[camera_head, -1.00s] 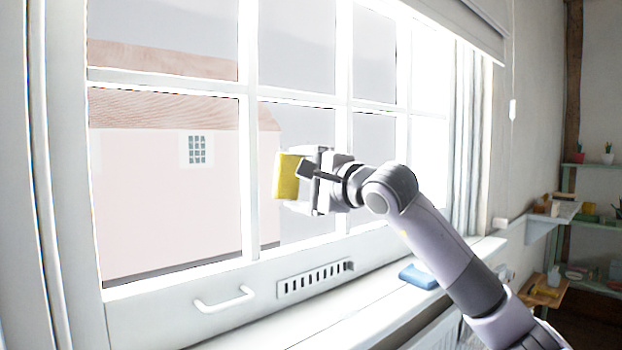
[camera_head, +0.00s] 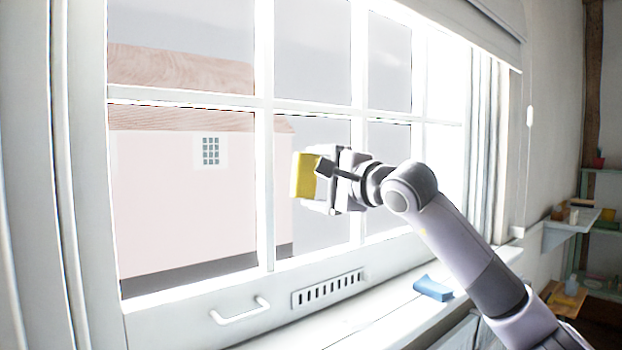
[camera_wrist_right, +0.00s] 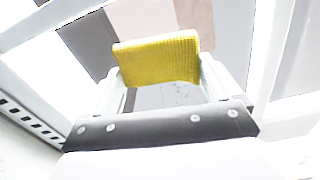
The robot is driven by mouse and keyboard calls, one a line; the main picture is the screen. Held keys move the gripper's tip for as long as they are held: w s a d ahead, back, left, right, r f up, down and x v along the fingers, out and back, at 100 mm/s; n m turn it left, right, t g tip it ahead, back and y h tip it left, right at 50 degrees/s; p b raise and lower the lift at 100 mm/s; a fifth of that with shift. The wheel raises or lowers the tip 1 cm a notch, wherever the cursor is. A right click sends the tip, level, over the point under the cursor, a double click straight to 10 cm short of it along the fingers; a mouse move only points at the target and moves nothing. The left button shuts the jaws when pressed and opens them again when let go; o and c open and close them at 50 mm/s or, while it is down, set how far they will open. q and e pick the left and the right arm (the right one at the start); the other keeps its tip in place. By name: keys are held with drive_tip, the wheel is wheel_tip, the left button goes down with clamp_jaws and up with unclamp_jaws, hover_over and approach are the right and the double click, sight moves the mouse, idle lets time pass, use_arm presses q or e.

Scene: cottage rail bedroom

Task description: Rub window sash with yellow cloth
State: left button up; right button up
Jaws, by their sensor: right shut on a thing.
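The white window sash (camera_head: 264,190), with its bars and panes, fills the left and middle of the head view. My right gripper (camera_head: 318,180) is shut on the yellow cloth (camera_head: 304,175) and holds it up in front of a lower pane, right of a vertical bar. In the right wrist view the yellow cloth (camera_wrist_right: 158,60) spans both fingertips, with panes and white bars behind it. I cannot tell whether the cloth touches the sash. My left gripper is not in view.
A white handle (camera_head: 240,312) and a slotted vent (camera_head: 328,289) are on the sash's bottom rail. A blue cloth or sponge (camera_head: 433,288) lies on the sill below my right arm. Shelves (camera_head: 575,225) with small items stand at the far right.

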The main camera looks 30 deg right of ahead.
drive_tip(key=d+p, duration=0.2)
drive_tip(key=d, duration=0.8)
drive_tip(key=shift+w, duration=0.45)
idle(0.4)
drive_tip(key=shift+s+d+b, duration=0.15)
drive_tip(key=shift+s+b, duration=0.85)
drive_tip(key=shift+s, duration=0.5)
drive_tip(key=shift+s+d+b, duration=0.1)
drive_tip(key=shift+s+b, duration=0.85)
drive_tip(key=shift+s, duration=0.5)
